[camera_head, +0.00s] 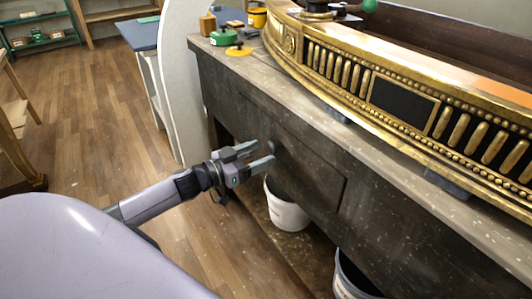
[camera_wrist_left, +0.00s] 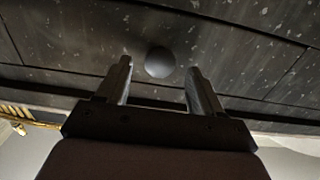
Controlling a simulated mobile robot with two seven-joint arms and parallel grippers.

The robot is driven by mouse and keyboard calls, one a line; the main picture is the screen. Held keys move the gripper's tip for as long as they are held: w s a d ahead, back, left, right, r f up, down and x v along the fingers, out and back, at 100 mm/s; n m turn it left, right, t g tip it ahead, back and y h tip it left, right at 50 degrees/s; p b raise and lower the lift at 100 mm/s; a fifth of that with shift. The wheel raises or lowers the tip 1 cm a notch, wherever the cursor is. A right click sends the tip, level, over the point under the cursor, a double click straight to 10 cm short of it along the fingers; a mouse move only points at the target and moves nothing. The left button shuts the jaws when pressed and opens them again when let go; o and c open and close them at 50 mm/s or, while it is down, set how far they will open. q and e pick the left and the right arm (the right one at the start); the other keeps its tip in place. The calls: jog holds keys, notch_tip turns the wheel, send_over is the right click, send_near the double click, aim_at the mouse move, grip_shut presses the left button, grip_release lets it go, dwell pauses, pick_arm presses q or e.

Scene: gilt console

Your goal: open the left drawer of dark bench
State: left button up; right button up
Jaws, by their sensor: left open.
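The dark bench (camera_head: 400,215) runs along the right of the head view. Its left drawer (camera_head: 310,170) looks shut, its front level with the bench face. A dark round knob (camera_head: 273,147) sits on the drawer front, and it also shows in the left wrist view (camera_wrist_left: 159,62). My left gripper (camera_head: 261,154) is open in front of the drawer, its fingertips close to the knob. In the left wrist view the knob lies between and just beyond the two fingers (camera_wrist_left: 162,72). Contact cannot be made out. My right gripper is not in view.
A gilt console piece (camera_head: 400,90) lies on the bench top. Yellow and green items (camera_head: 238,50) stand at the bench's left end. A white bucket (camera_head: 286,208) stands under the drawer, another (camera_head: 350,282) further right. A pale panel (camera_head: 180,85) stands behind the bench end.

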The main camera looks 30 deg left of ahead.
pick_arm(q)
jog(key=shift+x, duration=1.45)
grip_shut()
jog(key=shift+s, duration=0.1)
